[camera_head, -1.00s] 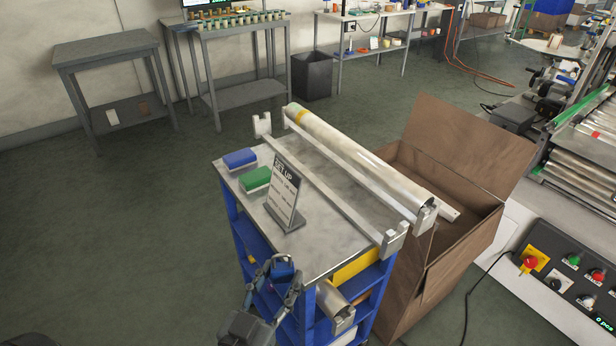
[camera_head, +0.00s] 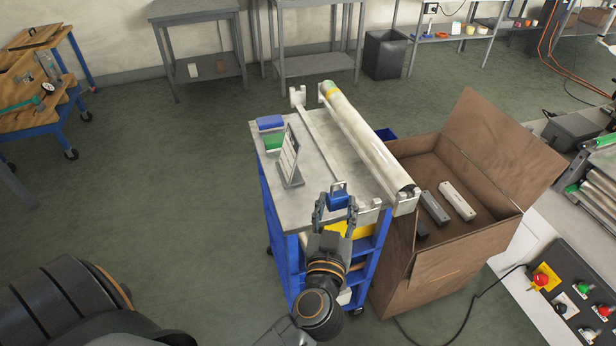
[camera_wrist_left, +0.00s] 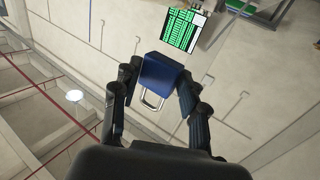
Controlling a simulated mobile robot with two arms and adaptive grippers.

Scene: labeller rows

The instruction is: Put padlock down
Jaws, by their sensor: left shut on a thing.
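A blue padlock (camera_head: 338,201) with a silver shackle is between the fingers of my left gripper (camera_head: 334,205), at the near edge of the cart's grey top (camera_head: 322,156) in the head view. In the left wrist view the padlock (camera_wrist_left: 160,78) sits between both fingers of the left gripper (camera_wrist_left: 158,82), its shackle towards the palm. The left gripper is shut on it. Whether the padlock touches the cart top cannot be told. My right gripper is not in view.
An open cardboard box (camera_head: 452,250) stands right of the cart. Free cart top lies between sign and roll.

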